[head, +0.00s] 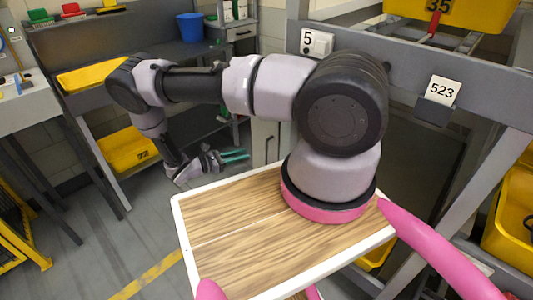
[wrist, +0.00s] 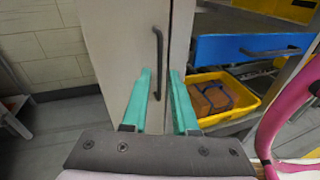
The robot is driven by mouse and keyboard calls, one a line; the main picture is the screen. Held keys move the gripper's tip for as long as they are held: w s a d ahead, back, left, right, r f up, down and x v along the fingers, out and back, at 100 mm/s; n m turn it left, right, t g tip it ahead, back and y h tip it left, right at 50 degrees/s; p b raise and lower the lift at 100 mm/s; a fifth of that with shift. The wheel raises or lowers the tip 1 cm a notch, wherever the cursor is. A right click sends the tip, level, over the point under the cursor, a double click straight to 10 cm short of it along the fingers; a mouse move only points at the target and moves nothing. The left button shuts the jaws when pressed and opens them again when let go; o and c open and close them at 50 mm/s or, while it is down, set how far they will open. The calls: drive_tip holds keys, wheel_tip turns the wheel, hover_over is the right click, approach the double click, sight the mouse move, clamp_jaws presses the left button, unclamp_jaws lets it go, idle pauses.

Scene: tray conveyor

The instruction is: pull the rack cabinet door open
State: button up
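The rack cabinet is grey, with a door (wrist: 120,45) that looks shut and carries a long black vertical handle (wrist: 157,55). In the head view, a narrow strip of the door (head: 262,133) shows beside my arm, with the handle (head: 268,148) on it. My gripper (wrist: 161,76) is open and empty, its two green fingers pointing at the door. In the wrist view the handle appears between the fingertips. In the head view my gripper (head: 246,154) sits left of the handle, with a small gap. Much of the cabinet is hidden behind my arm.
Right of the door are a blue drawer front (wrist: 250,47) and a yellow bin (wrist: 240,99) holding a brown box. In the head view, a grey frame post (head: 470,185) stands at right. The floor left of the door is clear.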

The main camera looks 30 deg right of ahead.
sight(265, 135)
drive_tip(key=d+f, duration=0.1)
drive_tip(key=d, duration=0.3)
drive_tip(key=d+f+n+t, duration=0.1)
drive_tip(key=d, duration=0.2)
drive_tip(key=d+f+n+t, duration=0.1)
drive_tip(key=d, duration=0.3)
drive_tip(key=shift+w+d+f+h, duration=0.2)
drive_tip(key=shift+w+d+h, duration=0.1)
drive_tip(key=shift+w+h, duration=0.1)
clamp_jaws()
idle(1.0)
